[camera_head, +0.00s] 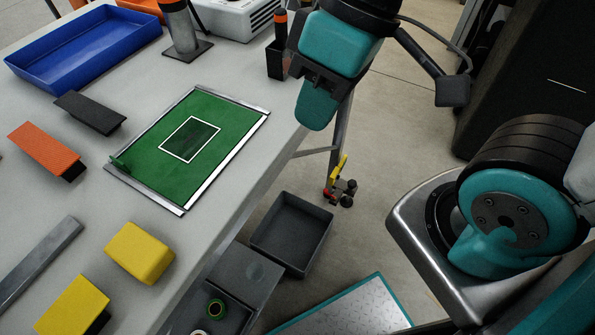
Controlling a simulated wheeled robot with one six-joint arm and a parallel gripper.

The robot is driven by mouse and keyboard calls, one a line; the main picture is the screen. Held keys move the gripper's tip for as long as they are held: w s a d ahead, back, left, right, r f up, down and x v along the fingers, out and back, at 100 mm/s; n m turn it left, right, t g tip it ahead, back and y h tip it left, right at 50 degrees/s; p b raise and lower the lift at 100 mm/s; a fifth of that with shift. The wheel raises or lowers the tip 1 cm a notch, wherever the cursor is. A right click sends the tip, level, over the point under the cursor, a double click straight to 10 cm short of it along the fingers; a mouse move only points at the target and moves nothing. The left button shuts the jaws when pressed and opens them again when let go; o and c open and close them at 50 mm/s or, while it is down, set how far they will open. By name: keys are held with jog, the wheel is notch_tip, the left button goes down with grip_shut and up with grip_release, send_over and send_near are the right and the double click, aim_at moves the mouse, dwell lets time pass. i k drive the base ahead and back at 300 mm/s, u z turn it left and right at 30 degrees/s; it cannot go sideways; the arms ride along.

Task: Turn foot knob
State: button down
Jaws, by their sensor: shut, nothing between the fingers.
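A small assembly (342,190) with a yellow lever, a red part and black round knobs sits low by the foot of the table leg (337,140). It is the likeliest foot knob, but it is too small to be sure. My gripper (316,115), teal and black, hangs at the top centre, just right of the table's edge. Its fingers look shut and empty. It appears above the small assembly and apart from it in the picture; the depth between them is hard to judge. The upper table leg is partly hidden behind my gripper.
The grey table (225,200) holds a green mat (145,160), a blue tray (60,70), and orange and yellow blocks. Open floor (400,120) lies right of the leg.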

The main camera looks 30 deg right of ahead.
aim_at(351, 183)
jog(key=u, duration=1.35)
jog(key=k, duration=2.35)
jog(key=z, duration=1.7)
jog(key=i, duration=2.15)
jog(key=u, duration=0.35)
